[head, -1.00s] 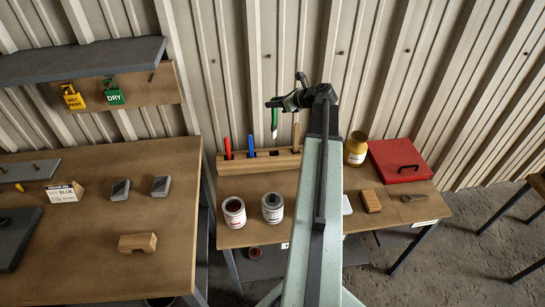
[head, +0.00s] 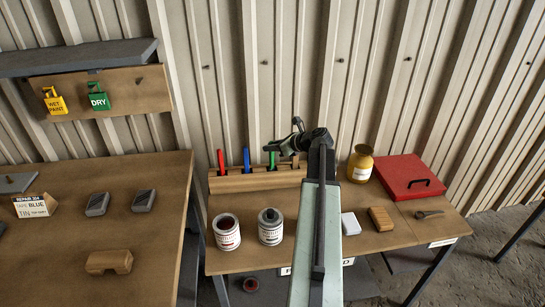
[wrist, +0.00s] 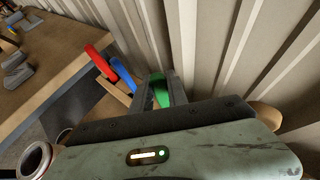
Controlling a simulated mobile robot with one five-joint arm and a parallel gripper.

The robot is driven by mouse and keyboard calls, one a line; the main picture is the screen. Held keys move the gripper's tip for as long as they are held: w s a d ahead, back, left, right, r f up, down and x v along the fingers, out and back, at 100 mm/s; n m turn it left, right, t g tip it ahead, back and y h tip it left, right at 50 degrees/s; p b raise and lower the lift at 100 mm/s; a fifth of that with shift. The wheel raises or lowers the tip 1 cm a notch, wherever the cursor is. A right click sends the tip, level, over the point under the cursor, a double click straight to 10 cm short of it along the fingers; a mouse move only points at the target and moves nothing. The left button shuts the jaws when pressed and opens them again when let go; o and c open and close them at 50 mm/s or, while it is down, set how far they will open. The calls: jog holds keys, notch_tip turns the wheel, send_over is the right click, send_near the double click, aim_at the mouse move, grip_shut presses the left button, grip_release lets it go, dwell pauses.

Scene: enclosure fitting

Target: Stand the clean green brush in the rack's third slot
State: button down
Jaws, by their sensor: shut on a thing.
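The green brush (head: 272,160) is upright at the third place from the left in the wooden rack (head: 240,184). Its lower part is hidden by the rack front, so I cannot see how deep it sits. My gripper (head: 281,149) is shut on the top of its handle. In the wrist view the green handle (wrist: 161,93) shows between the two fingers. A red brush (head: 221,162) and a blue brush (head: 246,159) stand in the first two slots, to the left of the green one.
Two paint cans (head: 227,234) stand in front of the rack. A yellow jar (head: 361,164) and a red case (head: 405,176) are to its right. A white block (head: 350,224) and a wooden block (head: 381,219) lie near the front. The corrugated wall (head: 340,80) is close behind.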

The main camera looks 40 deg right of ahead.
notch_tip(320, 180, down, 2)
jog(key=shift+r, duration=0.25)
jog(key=shift+f, duration=0.2)
jog(key=c, duration=1.3)
grip_release()
jog(key=shift+r, duration=0.1)
jog(key=shift+r, duration=0.1)
